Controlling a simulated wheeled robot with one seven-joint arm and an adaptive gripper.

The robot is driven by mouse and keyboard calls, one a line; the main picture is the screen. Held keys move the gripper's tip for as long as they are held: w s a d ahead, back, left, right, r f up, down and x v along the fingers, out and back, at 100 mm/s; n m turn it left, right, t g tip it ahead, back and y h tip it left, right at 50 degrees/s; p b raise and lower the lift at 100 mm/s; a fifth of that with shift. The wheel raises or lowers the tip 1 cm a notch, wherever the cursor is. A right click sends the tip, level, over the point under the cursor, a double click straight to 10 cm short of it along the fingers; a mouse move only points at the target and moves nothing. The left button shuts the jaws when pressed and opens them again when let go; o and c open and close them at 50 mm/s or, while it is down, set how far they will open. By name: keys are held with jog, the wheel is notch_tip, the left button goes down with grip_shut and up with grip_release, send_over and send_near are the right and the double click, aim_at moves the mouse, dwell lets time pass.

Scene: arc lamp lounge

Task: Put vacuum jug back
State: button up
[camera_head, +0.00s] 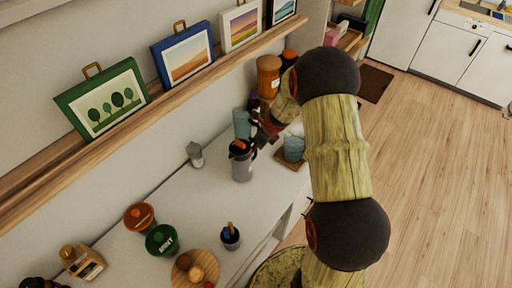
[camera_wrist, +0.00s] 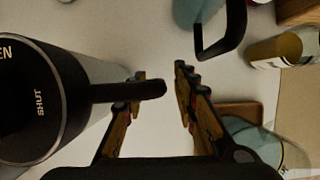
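The vacuum jug (camera_head: 242,166) stands upright on the white counter in the head view, grey with a dark top. In the wrist view its black lid (camera_wrist: 38,98), lettered "SHUT", fills the left side, and its black handle (camera_wrist: 125,90) points right. My gripper (camera_wrist: 160,76) is open, with its fingers on either side of the handle's outer end and a gap before the right finger. In the head view my gripper (camera_head: 258,138) is at the jug's upper right side, partly hidden by my arm.
A teal vessel (camera_head: 242,122) stands behind the jug, and a teal cup (camera_head: 294,146) sits on a wooden board to the right. A small grey pot (camera_head: 195,154) is at left. Lidded bowls (camera_head: 161,240) and a dark cup (camera_head: 230,238) stand nearer. A picture shelf (camera_head: 170,102) runs above.

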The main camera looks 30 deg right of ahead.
jog(key=shift+r, duration=0.2)
jog(key=p+v, duration=0.3)
jog(key=v, duration=0.9)
jog(key=s+a+r+n, duration=0.5)
jog(key=a+r+n, duration=0.2)
jog(key=r+n, duration=0.15)
jog(key=s+a+r+n, duration=0.4)
jog(key=a+r+n, duration=0.3)
jog(key=r, duration=0.3)
jog(key=s+a+r+n+h, duration=0.1)
jog(key=s+a+r+n, duration=0.1)
jog(key=s+n, duration=0.6)
jog(key=s+a+r+n+t, duration=0.1)
jog(key=s+r+n, duration=0.3)
jog(key=s+n, duration=0.4)
jog(key=shift+s+a+r+h, duration=0.25)
jog(key=shift+s+a+h, duration=0.15)
jog(key=shift+s+a, duration=0.2)
